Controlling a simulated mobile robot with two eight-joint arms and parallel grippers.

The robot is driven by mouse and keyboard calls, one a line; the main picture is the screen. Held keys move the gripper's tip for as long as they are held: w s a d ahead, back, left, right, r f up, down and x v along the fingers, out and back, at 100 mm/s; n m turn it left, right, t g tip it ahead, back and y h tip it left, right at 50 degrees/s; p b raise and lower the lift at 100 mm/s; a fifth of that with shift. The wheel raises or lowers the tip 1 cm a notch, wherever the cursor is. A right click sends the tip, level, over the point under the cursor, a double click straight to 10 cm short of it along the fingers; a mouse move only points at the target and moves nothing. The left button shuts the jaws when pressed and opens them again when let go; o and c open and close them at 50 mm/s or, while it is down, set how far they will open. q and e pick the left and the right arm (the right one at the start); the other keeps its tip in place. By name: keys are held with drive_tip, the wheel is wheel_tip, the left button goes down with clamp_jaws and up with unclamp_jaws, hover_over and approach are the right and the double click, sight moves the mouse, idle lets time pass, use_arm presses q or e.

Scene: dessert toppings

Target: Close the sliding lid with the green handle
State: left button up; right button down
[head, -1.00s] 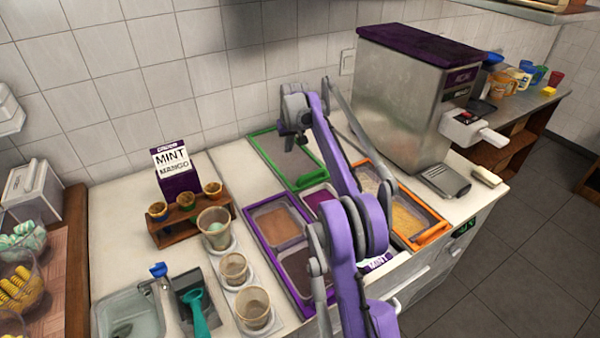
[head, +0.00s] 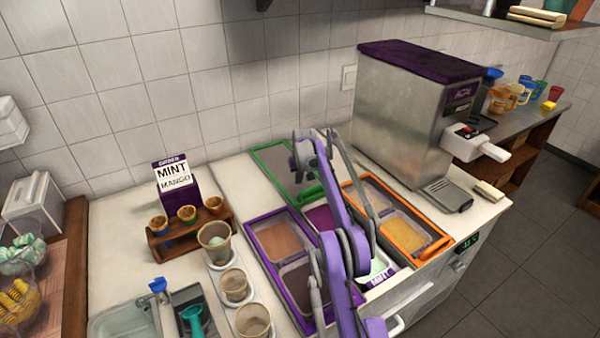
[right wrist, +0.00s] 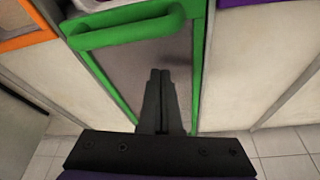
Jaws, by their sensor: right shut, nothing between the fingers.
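The sliding lid (head: 276,164) is a grey panel in a green frame at the back of the counter. Its green handle (head: 309,193) lies on the front end, partly hidden by my right arm. In the right wrist view the green handle (right wrist: 125,30) is a raised bar at the upper left, above the grey lid panel (right wrist: 145,65). My right gripper (head: 299,165) is over the lid. Its dark fingers (right wrist: 160,76) are shut and empty, on the wall side of the handle and apart from it in the picture. My left gripper is not in view.
Purple-framed tubs (head: 262,216) stand in front of the green frame. An orange-framed tub (head: 436,246) lies to the right. A steel machine (head: 402,115) stands behind on the right. Cups (head: 214,239) and a cone rack (head: 190,240) stand on the left. The tiled wall (head: 235,90) is behind.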

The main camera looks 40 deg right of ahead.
drive_tip(key=shift+s+a+f+b, duration=0.15)
drive_tip(key=shift+s+a+b, duration=0.05)
drive_tip(key=shift+s+b, duration=0.25)
drive_tip(key=shift+s+a+r, duration=0.1)
drive_tip(key=shift+s+a, duration=0.1)
drive_tip(key=shift+s, duration=0.35)
drive_tip(key=shift+s+a+r, duration=0.1)
drive_tip(key=shift+s+a, duration=0.05)
drive_tip(key=shift+s, duration=0.35)
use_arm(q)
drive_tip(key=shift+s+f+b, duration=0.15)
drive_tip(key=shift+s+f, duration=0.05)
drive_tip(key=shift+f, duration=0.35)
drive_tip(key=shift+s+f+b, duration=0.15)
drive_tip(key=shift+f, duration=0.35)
use_arm(e)
drive_tip(key=shift+s+a, duration=0.2)
drive_tip(key=shift+s, duration=0.15)
drive_tip(key=shift+s, duration=0.1)
